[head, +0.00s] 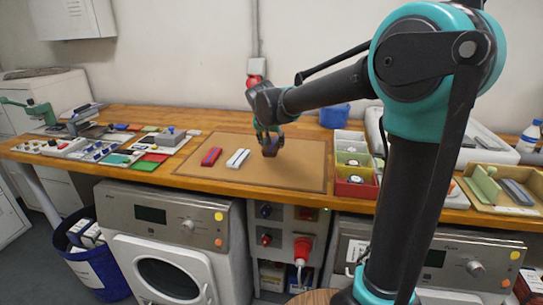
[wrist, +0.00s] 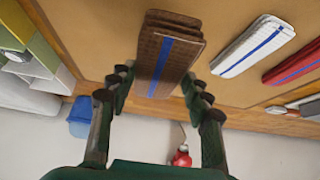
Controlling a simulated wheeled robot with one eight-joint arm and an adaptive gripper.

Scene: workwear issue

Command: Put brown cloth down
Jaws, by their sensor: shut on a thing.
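The brown cloth (wrist: 168,54) is a folded stack with a blue stripe, and it sits between my gripper's fingers in the wrist view. In the head view the brown cloth (head: 271,147) is a small dark shape at the fingertips, over the right part of the tan mat (head: 233,178). My gripper (head: 270,136) is shut on it and points down; it also shows in the wrist view (wrist: 155,85). I cannot tell whether the cloth touches the mat.
A white cloth (head: 238,158) and a red cloth (head: 211,156) lie on the mat to the left. Stacked colored bins (head: 355,187) stand right of the mat, with a blue container (head: 334,116) behind. The mat's front is clear.

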